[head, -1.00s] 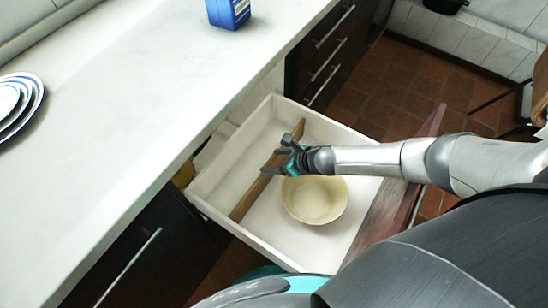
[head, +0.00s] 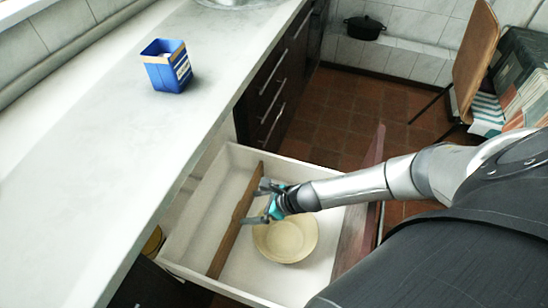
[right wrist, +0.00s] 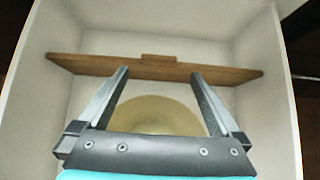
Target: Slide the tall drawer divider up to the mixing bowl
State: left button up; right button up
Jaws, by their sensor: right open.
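The tall drawer divider (head: 229,238) is a brown wooden board standing across the open white drawer. It also spans the right wrist view (right wrist: 95,66), with a small raised block at its middle. The mixing bowl (head: 288,240) is cream and round, on the drawer floor to the divider's right, with a narrow gap between. In the right wrist view the bowl (right wrist: 155,115) shows between my fingers. My right gripper (head: 255,203) is open, above the bowl's side of the drawer, its fingertips at the divider. I cannot tell whether they touch it. My left gripper is not in view.
The white drawer (head: 188,282) has raised walls and a reddish front panel (head: 357,215) on the right. The pale worktop (head: 90,190) overhangs at left and carries a blue carton (head: 166,66). A dark pot (head: 364,28) and a wooden chair (head: 475,55) are farther off.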

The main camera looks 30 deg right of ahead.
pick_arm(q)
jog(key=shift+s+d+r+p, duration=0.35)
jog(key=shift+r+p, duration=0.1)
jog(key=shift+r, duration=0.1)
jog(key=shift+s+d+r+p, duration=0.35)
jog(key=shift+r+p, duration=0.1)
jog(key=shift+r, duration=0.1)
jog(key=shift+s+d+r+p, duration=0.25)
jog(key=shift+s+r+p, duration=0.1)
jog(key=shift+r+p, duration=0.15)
pick_arm(e)
jog(key=v, duration=0.9)
jog(key=shift+d+r, duration=0.15)
